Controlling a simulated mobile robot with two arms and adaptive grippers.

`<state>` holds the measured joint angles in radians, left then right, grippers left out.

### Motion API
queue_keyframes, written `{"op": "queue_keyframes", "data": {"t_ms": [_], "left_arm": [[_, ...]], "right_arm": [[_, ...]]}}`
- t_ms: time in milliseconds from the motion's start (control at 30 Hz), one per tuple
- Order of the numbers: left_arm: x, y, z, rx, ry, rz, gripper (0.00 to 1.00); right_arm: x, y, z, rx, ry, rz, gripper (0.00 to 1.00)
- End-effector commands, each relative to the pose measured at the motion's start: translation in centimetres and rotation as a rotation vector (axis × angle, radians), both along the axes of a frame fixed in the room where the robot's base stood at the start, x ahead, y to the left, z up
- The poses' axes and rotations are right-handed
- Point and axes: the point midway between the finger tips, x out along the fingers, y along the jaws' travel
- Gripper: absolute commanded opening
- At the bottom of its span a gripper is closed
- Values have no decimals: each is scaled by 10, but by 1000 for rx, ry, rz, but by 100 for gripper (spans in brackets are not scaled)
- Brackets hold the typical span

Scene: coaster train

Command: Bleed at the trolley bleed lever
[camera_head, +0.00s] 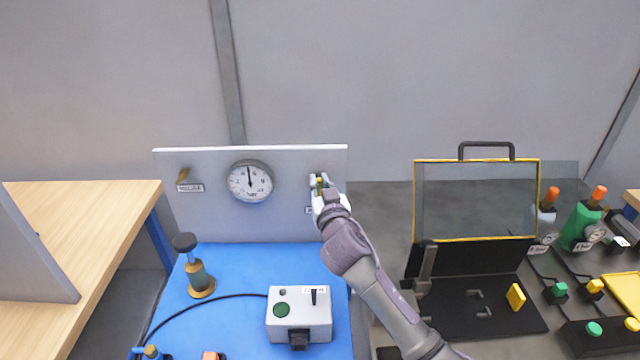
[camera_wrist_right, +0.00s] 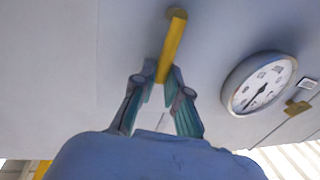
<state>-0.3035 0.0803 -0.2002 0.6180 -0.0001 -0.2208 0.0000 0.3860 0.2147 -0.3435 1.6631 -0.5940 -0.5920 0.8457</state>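A grey upright panel (camera_head: 290,215) stands at the back of the blue table. A yellow lever (camera_wrist_right: 172,45) sticks out from it; in the head view only a bit of yellow (camera_head: 320,182) shows at my gripper, on the panel's right side. My right gripper (camera_wrist_right: 161,78) has its two fingers closed in on either side of the lever's free end, and they look to be touching it. The label below the lever is mostly hidden by my right arm. My left gripper is in neither view.
A round gauge (camera_head: 250,181) sits mid-panel, with a brass lever (camera_head: 183,174) and label to its left. A brass pump-like post (camera_head: 199,270) and a grey control box (camera_head: 299,315) stand on the blue table (camera_head: 240,260). A yellow-framed clear screen (camera_head: 476,200) stands right of my arm.

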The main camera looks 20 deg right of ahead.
Motion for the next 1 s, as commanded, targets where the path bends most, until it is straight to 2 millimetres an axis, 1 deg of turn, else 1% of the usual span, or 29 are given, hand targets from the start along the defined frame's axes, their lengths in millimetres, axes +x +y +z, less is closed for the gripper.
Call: {"op": "queue_keyframes", "data": {"t_ms": [267,467,667,1000], "left_arm": [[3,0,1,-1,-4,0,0],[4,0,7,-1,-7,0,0],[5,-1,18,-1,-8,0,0],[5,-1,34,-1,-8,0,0]], "right_arm": [[0,1,0,-9,4,0,0],[1,4,1,-68,22,0,0],[3,12,1,-200,61,0,0],[8,28,-5,-505,149,1,0]]}}
